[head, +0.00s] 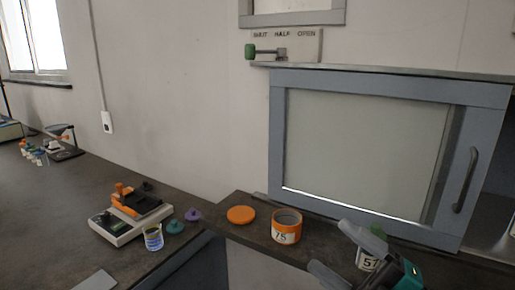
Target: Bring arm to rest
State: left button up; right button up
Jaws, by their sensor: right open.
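My right gripper (331,247) comes in from the lower right. Its two grey fingers are spread apart with nothing between them. It is above the dark worktop, in front of a white jar marked 57 (367,262), partly hiding it. I cannot tell whether they touch. Some green shows at that jar's top. My left gripper is not in view.
An orange jar marked 75 (286,228) stands open left of my gripper, beside an orange lid (241,214). Further left are a balance-like device (130,215), a beaker (153,238) and teal and purple pieces.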

jog(key=d+f+m+t+h, duration=0.2)
jog(key=d+f+m+h, duration=0.1)
jog(key=f+m+h, duration=0.5)
jog(key=d+f+m+t+h, duration=0.2)
jog(key=f+m+h, duration=0.3)
jog(key=f+m, duration=0.5)
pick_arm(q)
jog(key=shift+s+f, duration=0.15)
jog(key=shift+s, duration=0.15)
pick_arm(e)
jog(key=s+f+m+g+h, duration=0.3)
jog(key=s+f+m+g, duration=0.2)
jog(key=s+f, duration=0.6)
notch_tip(320, 180, down, 4)
jog(key=shift+r+m+g, duration=0.15)
jog(key=shift+m+g, duration=0.25)
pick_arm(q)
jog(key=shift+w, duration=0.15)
pick_arm(e)
jog(key=shift+w+h, duration=0.1)
jog(key=shift+h, duration=0.2)
jog(key=shift+c, duration=0.4)
